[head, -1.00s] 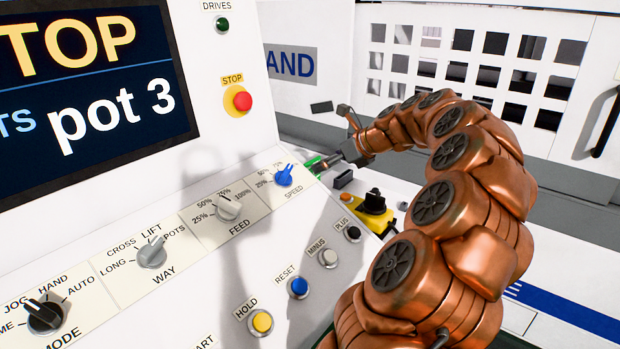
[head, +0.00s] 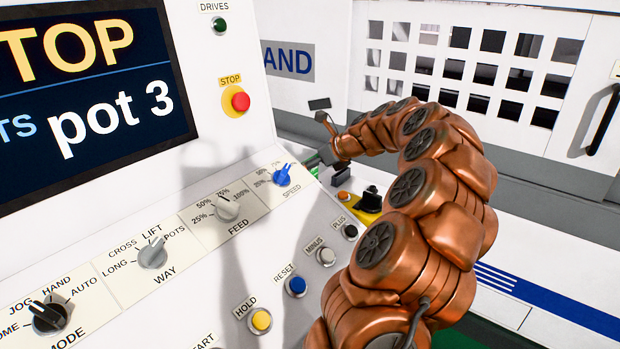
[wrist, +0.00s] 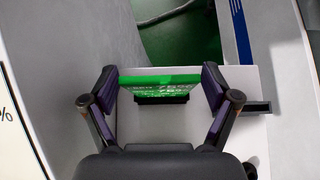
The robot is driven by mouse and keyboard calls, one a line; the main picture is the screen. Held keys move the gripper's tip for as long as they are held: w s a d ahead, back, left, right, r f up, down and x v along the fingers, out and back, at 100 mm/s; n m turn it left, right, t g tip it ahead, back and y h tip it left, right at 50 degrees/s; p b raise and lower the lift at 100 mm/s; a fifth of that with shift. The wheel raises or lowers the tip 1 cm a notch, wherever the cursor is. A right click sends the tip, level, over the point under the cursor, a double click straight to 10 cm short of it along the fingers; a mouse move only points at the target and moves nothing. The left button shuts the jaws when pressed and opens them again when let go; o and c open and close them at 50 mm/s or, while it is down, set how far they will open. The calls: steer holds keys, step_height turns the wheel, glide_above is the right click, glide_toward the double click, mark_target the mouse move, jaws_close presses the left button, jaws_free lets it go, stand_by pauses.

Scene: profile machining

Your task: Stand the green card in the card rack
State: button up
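The green card (wrist: 160,79) is between the two fingertips of my gripper (wrist: 160,84) in the wrist view, with its side edges against the finger pads. White text shows on its face. A dark slotted holder (wrist: 160,99), seemingly the card rack, is just beyond its lower edge; whether the card's foot is in it I cannot tell. In the head view my gripper (head: 326,157) is over the far right end of the console, and only a sliver of the green card (head: 313,172) shows beside the SPEED scale.
A small black block (head: 340,177) stands right of the card; a dark slot (wrist: 258,108) shows in the wrist view. The blue SPEED knob (head: 282,175) is close on the left.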

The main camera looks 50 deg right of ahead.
steer(key=c, duration=0.7)
steer(key=shift+c, duration=0.2)
